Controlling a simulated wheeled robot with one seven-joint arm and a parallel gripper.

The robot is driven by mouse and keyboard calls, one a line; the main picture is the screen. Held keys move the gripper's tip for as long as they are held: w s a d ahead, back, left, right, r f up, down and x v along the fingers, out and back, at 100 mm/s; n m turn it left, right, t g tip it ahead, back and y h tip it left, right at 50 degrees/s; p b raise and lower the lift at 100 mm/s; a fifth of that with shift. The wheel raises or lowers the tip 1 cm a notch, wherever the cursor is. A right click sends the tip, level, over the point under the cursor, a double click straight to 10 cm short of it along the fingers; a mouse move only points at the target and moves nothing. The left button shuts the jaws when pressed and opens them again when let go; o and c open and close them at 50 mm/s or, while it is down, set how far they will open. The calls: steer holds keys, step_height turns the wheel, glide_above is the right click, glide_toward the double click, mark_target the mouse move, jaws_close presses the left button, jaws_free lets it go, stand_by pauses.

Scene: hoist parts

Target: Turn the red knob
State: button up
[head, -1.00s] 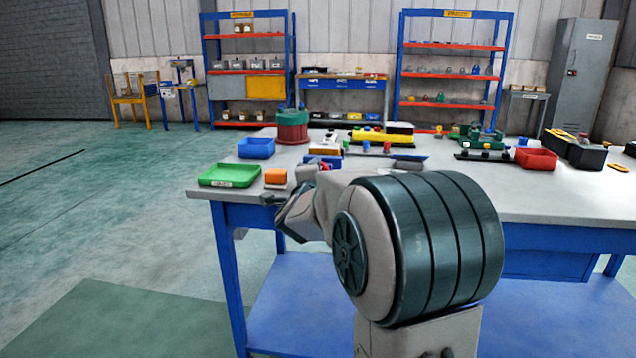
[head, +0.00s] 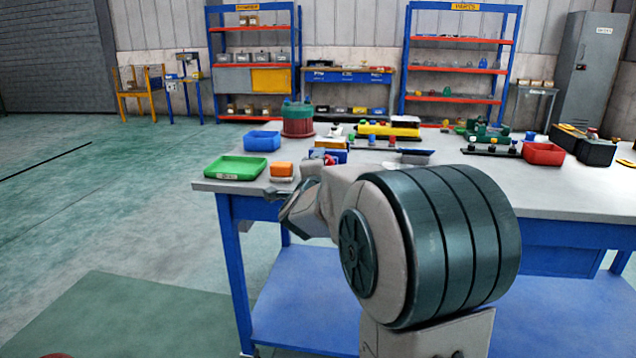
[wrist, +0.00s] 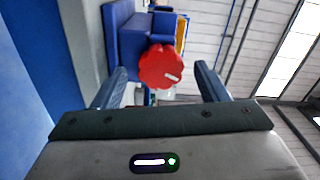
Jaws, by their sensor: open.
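The red knob (wrist: 161,66) is a lobed disc with a white mark, on the face of a blue box (wrist: 126,38) in the wrist view. In the head view the knob (head: 330,160) is a small red spot near the table's front edge, partly hidden by my arm. My gripper (wrist: 160,78) is open, its two fingers on either side of the knob in the wrist view, with visible gaps. The fingers do not touch the knob; how far ahead it lies is hard to tell.
An orange block (head: 282,170) and a green tray (head: 236,168) lie left of the knob on the table (head: 545,190). A blue bin (head: 262,141) and a red-green drum (head: 298,121) stand behind. A red bin (head: 543,153) is at the right.

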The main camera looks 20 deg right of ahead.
steer(key=p+v, duration=0.1)
steer(key=v, duration=1.1)
steer(key=shift+s+a, duration=0.2)
steer(key=shift+s, duration=0.1)
steer(key=s+a+r+n+g+y+p, duration=0.35)
steer(key=a+r+n+y+p, duration=0.25)
steer(key=a+n+y+p, duration=0.65)
steer(key=s+d+r+n+g+h+p, duration=0.1)
steer(key=s+n+g+p, duration=0.3)
steer(key=s, duration=0.5)
steer(key=s+d+r+n+g+h+p, duration=0.1)
steer(key=s+n+g+p, duration=0.3)
steer(key=s+p, duration=0.5)
steer(key=shift+s+r+n+g+p, duration=0.2)
steer(key=shift+r+n+g+p, duration=0.15)
steer(key=shift+r+n, duration=0.6)
